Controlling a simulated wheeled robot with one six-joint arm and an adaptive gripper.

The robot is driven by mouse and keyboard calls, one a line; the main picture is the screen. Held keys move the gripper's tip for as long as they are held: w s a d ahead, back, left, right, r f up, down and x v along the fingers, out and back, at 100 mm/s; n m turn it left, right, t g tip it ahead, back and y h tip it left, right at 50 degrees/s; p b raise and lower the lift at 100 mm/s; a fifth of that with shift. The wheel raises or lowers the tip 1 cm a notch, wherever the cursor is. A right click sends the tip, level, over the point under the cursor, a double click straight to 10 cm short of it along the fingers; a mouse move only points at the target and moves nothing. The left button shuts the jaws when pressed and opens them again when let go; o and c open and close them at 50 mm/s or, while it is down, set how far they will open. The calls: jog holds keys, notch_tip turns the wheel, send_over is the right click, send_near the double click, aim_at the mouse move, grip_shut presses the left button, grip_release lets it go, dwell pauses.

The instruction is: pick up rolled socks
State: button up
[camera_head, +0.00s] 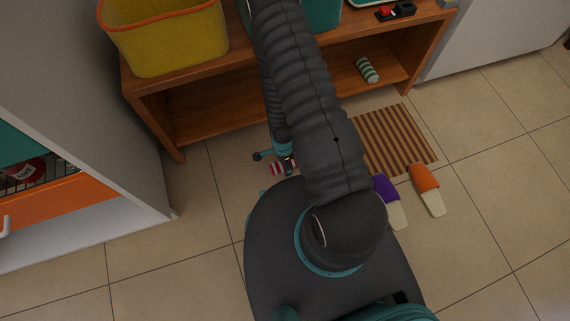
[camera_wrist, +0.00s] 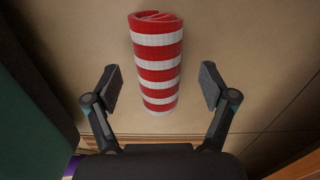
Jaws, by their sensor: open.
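The rolled socks (camera_wrist: 156,50), a red and white striped roll, lie on the tiled floor in the wrist view. A small part of the red and white roll (camera_head: 277,170) shows in the head view, beside my arm; the rest is hidden. My gripper (camera_wrist: 161,86) is open, with one finger on each side of the roll in the picture. Gaps show between the roll and both fingers, and nothing is held. In the head view my gripper is mostly hidden by my arm.
A wooden shelf unit (camera_head: 187,107) stands behind, with a yellow basket (camera_head: 165,42) on top and a green-white striped roll (camera_head: 367,70) on its lower shelf. A striped mat (camera_head: 400,135), a purple slipper (camera_head: 386,188) and an orange slipper (camera_head: 425,178) lie right.

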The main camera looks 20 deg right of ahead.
jog(key=shift+f, duration=0.85)
jog(key=c, duration=1.2)
jog(key=shift+c, duration=0.2)
jog(key=shift+r, duration=0.45)
jog(key=r, duration=0.4)
jog(key=shift+s+d, duration=0.2)
jog(key=shift+d, duration=0.2)
jog(key=s+d+r+p, duration=0.1)
jog(key=s+d+r, duration=0.4)
jog(key=d, duration=0.4)
jog(key=shift+s+r, duration=0.3)
jog(key=shift+r, duration=0.3)
